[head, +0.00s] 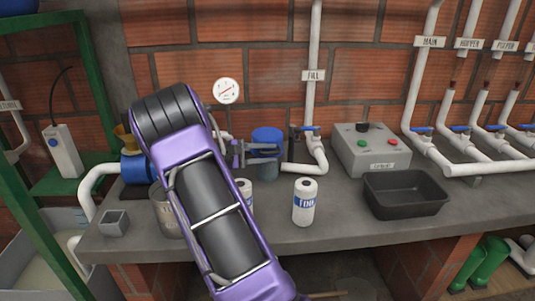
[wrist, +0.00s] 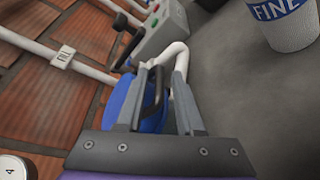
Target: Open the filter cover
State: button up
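The filter has a round blue cover (head: 267,134) on top of a blue-grey body on the bench, left of the white fill pipe in the head view. My gripper (head: 272,152) reaches in from the left, in front of the filter, and partly hides it. In the wrist view the blue cover (wrist: 122,100) lies behind and between the two grey fingers of my gripper (wrist: 162,75). A dark curved handle (wrist: 154,92) shows between the fingers, nearer the left one. The fingers are apart, with a gap by the right finger. Contact with the handle cannot be told.
A white FINE container (head: 304,202) stands on the bench right of my arm; it also shows in the wrist view (wrist: 285,22). A grey control box (head: 371,150) and a black tray (head: 405,193) are further right. White pipes with blue valve levers line the wall.

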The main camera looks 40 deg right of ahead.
grip_shut()
dwell(1.2)
